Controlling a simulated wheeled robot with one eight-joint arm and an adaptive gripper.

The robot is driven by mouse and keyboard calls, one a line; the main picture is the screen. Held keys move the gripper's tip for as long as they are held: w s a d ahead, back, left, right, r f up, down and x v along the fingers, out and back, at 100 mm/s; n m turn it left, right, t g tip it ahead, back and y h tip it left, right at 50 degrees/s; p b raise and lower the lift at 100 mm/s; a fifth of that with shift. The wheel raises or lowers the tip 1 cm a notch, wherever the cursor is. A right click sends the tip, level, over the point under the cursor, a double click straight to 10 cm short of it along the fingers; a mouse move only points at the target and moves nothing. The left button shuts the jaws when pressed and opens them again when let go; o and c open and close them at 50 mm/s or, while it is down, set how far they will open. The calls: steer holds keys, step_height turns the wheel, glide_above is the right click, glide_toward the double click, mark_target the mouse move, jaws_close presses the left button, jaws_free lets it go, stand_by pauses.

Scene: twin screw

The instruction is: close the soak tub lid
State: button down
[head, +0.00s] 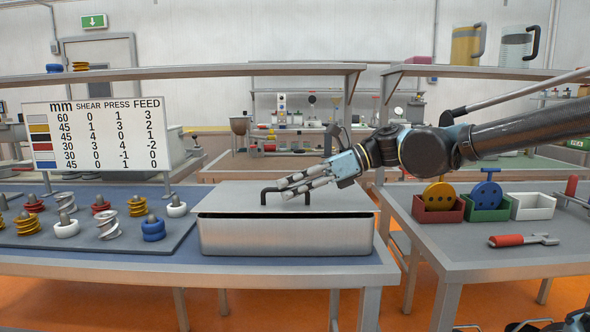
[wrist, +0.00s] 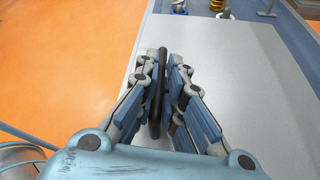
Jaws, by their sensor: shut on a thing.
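The soak tub (head: 285,238) is a grey metal box at the right end of the blue-topped bench. Its flat grey lid (head: 340,200) lies over it, with a dark gap showing along the front under the lid's edge. The lid has a black bar handle (head: 264,196) on top. My gripper (head: 284,188) reaches in from the right and is at the handle. In the wrist view the black handle (wrist: 157,90) stands between my fingers (wrist: 165,72), which are shut on it. The lid (wrist: 230,85) fills much of the wrist view.
Several screws and springs (head: 109,228) stand on a dark mat left of the tub. A sign with numbers (head: 97,138) stands behind them. On the right bench are red, green and white bins (head: 533,206) and a red-handled tool (head: 520,240). An orange floor gap separates the benches.

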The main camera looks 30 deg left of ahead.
steer(key=shift+d+f+t, duration=0.15)
steer(key=shift+f+t, duration=0.15)
steer(key=shift+f, duration=0.55)
steer(key=shift+f+n, duration=0.1)
steer(key=shift+n, duration=0.2)
steer(key=c, duration=1.7)
jaws_free()
steer(key=shift+w+d+r, duration=0.3)
steer(key=shift+d, duration=0.05)
step_height(320, 180, up, 4)
glide_above(340, 203)
steer(key=shift+w, duration=0.2)
